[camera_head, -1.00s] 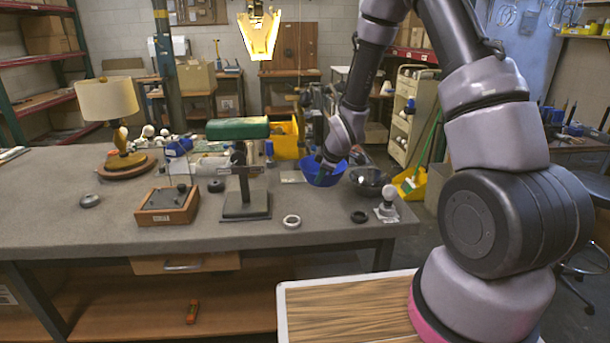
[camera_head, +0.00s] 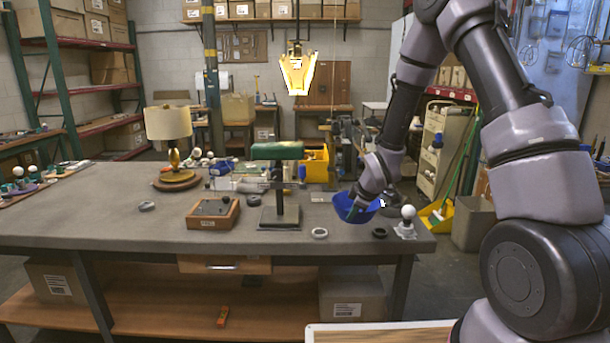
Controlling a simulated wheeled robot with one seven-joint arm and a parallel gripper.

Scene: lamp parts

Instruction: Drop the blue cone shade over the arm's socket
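I cannot tell whether the shade rests on the table. A dark stand (camera_head: 279,215) with a flat base, an upright post and a side arm stands left of the shade. A socket on it is too small to make out.
A white bulb (camera_head: 408,212) on a small base stands right of the shade. A pale ring (camera_head: 319,233) and a dark ring (camera_head: 379,233) lie in front. A wooden box (camera_head: 213,214) and a cream-shaded lamp (camera_head: 168,122) are left. A green shade-like form (camera_head: 278,151) shows above the stand.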

